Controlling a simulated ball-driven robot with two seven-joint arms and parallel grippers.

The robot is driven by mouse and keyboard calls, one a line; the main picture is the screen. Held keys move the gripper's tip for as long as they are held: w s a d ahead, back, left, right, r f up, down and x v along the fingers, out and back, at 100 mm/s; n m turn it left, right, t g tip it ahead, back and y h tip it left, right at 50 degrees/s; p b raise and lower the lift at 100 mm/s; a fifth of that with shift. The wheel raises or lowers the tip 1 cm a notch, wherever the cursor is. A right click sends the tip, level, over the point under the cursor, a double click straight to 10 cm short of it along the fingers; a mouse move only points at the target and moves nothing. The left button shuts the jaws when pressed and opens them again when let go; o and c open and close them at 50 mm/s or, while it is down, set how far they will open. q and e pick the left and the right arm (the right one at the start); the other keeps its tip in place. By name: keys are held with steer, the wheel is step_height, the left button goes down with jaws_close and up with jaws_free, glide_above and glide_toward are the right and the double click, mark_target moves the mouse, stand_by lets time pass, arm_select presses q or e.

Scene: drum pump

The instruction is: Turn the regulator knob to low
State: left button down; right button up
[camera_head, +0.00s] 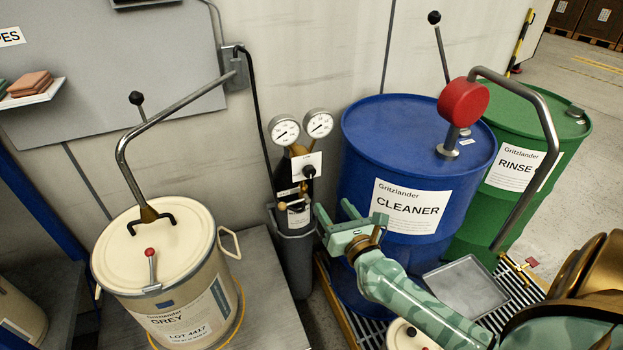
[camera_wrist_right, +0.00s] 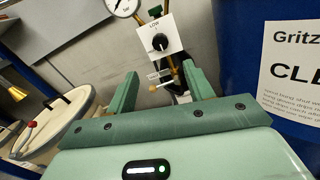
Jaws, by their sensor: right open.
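The regulator knob (camera_head: 308,171) is a small black round knob on a white square plate (camera_head: 313,158) below two gauges. In the right wrist view the knob (camera_wrist_right: 160,43) sits on its white plate (camera_wrist_right: 142,46), beyond the fingers; small lettering shows at the plate's top. Which way the knob points is too small to tell. My right gripper (camera_head: 336,214) is open and empty, below and to the right of the knob in the head view, apart from it. In the wrist view its two green fingers (camera_wrist_right: 160,76) stand either side, below the knob. My left gripper is not in view.
A blue CLEANER drum (camera_head: 359,150) stands close right of the gripper, with a green RINSE drum (camera_head: 560,120) behind. A cream GREY drum (camera_head: 150,250) with a bent pipe (camera_head: 165,125) stands left.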

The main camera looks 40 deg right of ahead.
mark_target(311, 174)
steer(key=b+x, duration=0.1)
steer(key=x, duration=1.2)
steer(key=shift+f, duration=0.1)
steer(key=c, duration=1)
